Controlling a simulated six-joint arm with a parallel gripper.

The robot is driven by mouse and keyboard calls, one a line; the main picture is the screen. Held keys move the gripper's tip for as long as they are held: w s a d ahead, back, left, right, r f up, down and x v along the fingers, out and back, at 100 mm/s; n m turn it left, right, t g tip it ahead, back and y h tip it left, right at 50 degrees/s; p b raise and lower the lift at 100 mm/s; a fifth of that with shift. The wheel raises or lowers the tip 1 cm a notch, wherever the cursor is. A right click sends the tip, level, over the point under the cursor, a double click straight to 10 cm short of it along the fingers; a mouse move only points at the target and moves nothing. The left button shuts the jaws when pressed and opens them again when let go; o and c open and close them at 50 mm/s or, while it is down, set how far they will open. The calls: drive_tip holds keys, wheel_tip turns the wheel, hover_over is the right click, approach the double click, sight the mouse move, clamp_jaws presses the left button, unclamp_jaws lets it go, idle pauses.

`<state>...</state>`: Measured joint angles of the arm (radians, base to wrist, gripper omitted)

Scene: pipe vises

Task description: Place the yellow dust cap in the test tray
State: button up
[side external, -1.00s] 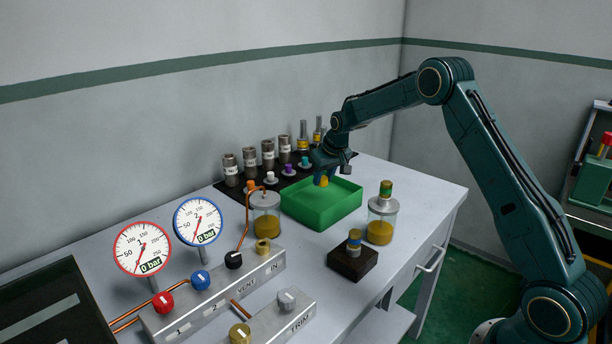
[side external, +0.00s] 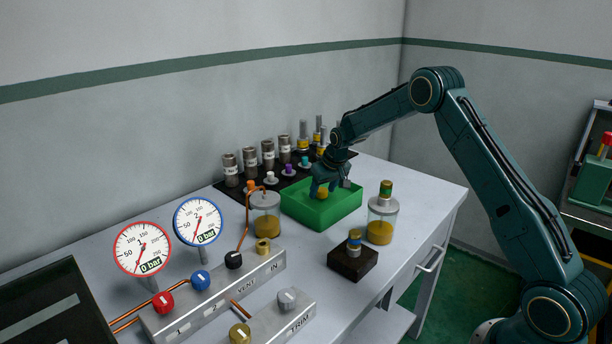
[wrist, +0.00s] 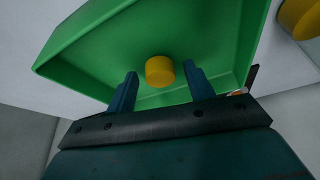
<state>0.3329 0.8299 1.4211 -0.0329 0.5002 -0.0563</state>
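The yellow dust cap (wrist: 160,71) sits inside the green tray (wrist: 95,62), close to its floor, near the wall by my gripper. In the side view the cap (side external: 322,193) shows small and partly hidden between my fingers. My gripper (side external: 321,190) is low inside the tray (side external: 318,216). In the wrist view my gripper (wrist: 160,68) has its two fingers spread, one on each side of the cap, with a visible gap on both sides. The cap looks upright. Whether it rests fully on the tray floor is hard to tell.
A jar of yellow liquid (side external: 381,222) stands right of the tray, another jar (side external: 265,216) left of it. A dark block (side external: 353,262) with a fitting is in front. Grey cylinders (side external: 268,154) and small coloured caps line the black mat behind. Gauges (side external: 142,248) and a valve manifold stand front left.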

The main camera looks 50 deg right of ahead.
drive_tip(key=shift+r, duration=0.15)
drive_tip(key=v, duration=1.2)
drive_tip(key=shift+r, duration=0.1)
idle(0.6)
drive_tip(key=s+a+r+n, duration=0.1)
drive_tip(key=s+a+r, duration=1.1)
drive_tip(key=s, duration=0.4)
drive_tip(key=s+a+f+n, duration=0.1)
drive_tip(key=s+a, duration=0.2)
drive_tip(key=s, duration=0.7)
drive_tip(key=s+a+n+t+y, duration=0.1)
drive_tip(key=s+a, duration=0.2)
drive_tip(key=s, duration=0.8)
drive_tip(key=shift+s+a+f, duration=0.25)
drive_tip(key=shift+a+f, duration=0.05)
drive_tip(key=shift+f, duration=0.1)
